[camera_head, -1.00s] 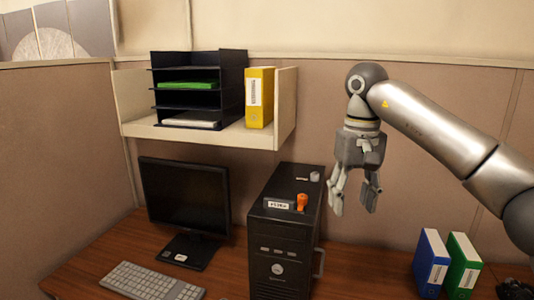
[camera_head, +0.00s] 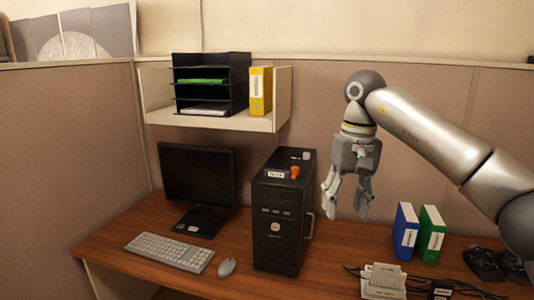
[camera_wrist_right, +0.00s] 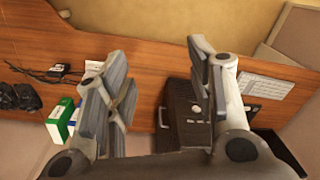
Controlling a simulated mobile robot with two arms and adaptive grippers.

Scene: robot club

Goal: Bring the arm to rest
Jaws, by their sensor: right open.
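My right arm comes in from the right in the head view. My right gripper (camera_head: 346,196) hangs with its fingers down, open and empty, above the desk to the right of the black computer tower (camera_head: 281,225). My left gripper is in neither view.
On the desk (camera_head: 330,270) stand a monitor (camera_head: 198,180), keyboard (camera_head: 170,251), mouse (camera_head: 226,267), blue binder (camera_head: 404,231) and green binder (camera_head: 431,233). A wall shelf (camera_head: 160,117) holds a black tray rack (camera_head: 211,84) and yellow binder (camera_head: 260,91).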

